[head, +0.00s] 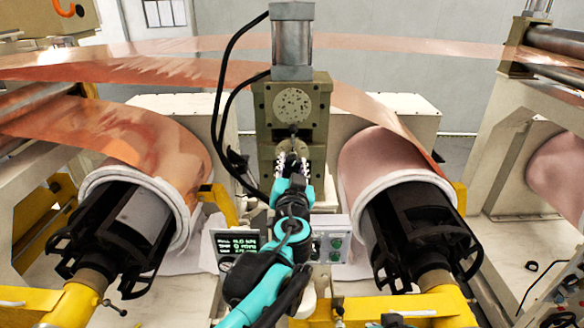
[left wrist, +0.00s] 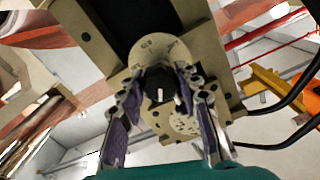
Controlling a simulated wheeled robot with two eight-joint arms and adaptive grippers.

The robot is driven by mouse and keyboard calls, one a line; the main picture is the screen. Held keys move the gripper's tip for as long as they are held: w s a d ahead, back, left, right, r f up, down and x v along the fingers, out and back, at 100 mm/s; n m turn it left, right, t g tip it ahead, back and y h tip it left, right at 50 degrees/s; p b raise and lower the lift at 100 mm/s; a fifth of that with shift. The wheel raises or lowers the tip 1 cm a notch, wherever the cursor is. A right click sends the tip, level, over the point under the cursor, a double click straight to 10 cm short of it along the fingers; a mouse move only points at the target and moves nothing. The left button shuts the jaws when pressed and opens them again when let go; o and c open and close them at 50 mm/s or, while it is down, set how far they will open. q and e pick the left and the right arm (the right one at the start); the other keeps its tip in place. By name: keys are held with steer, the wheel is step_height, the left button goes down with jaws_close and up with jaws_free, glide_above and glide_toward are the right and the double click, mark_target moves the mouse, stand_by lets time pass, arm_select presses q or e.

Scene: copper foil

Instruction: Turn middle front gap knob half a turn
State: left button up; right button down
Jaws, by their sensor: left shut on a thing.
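The gap knob (left wrist: 159,86) is a dark round knob with a white pointer line, set on a pale round dial plate (left wrist: 160,50) on the olive machine block (head: 267,108). In the left wrist view the white line runs nearly up and down in the picture. My left gripper (left wrist: 158,84) has its purple-padded fingers on both sides of the knob and is shut on it. In the head view my left gripper (head: 291,160) reaches the front of the block and hides most of the knob. My right gripper does not show.
A copper foil roll (head: 375,160) stands right of the block, another (head: 150,135) to the left. A small display (head: 237,245) and a button box (head: 332,240) sit below. Black hoses (head: 222,100) hang at the block's left. Yellow frame parts (head: 435,308) stand in front.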

arm_select(q)
steer(key=m, duration=0.3)
steer(key=shift+m+b, duration=0.35)
steer(key=shift+m, duration=0.05)
steer(key=m, duration=0.3)
steer(key=shift+m+b, duration=0.3)
steer(key=shift+b, duration=0.05)
steer(key=m, duration=0.3)
steer(key=shift+m, duration=0.3)
steer(key=m+b, duration=0.1)
steer(key=m, duration=0.3)
steer(key=shift+m, duration=0.3)
steer(key=m, duration=0.3)
steer(key=shift+m, duration=0.3)
steer(key=m, duration=0.3)
steer(key=shift+m+b, duration=0.3)
steer(key=shift+b, duration=0.1)
steer(key=m, duration=0.3)
steer(key=shift+m, duration=2.1)
